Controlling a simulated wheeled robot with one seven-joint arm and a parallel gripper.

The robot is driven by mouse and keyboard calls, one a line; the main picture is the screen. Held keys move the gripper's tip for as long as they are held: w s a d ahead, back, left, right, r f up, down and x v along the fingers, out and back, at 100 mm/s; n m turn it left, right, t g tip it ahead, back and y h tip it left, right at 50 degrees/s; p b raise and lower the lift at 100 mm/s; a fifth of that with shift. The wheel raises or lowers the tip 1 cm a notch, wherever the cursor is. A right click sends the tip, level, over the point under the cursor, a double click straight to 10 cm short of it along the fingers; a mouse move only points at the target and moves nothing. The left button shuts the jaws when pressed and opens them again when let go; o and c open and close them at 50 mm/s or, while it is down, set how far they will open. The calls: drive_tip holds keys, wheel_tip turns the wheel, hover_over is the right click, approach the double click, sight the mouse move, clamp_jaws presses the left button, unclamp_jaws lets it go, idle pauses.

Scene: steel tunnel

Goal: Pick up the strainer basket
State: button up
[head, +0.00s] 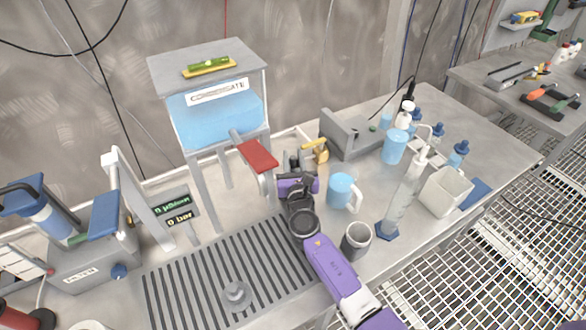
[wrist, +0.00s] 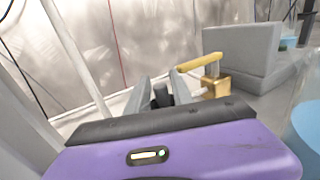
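My gripper (wrist: 160,76) has its two grey fingers apart in the wrist view, with a gap between the tips. A short dark upright piece (wrist: 162,95) shows between the fingers; no contact with either finger is clear. In the head view my gripper (head: 294,165) is at the back of the bench, right of the red lever. A grey, open-topped cup with a speckled wall (head: 357,241) stands upright on the bench, to the right of my purple forearm. It may be the strainer basket, but I cannot tell for sure. My gripper is well away from it.
A brass valve with a yellow handle (wrist: 200,62) is close right of my fingers, before a grey block (head: 350,135). The tank stand (head: 208,65) is left. A small metal piece (head: 237,295) sits on the slotted drain.

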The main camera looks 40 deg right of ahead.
clamp_jaws()
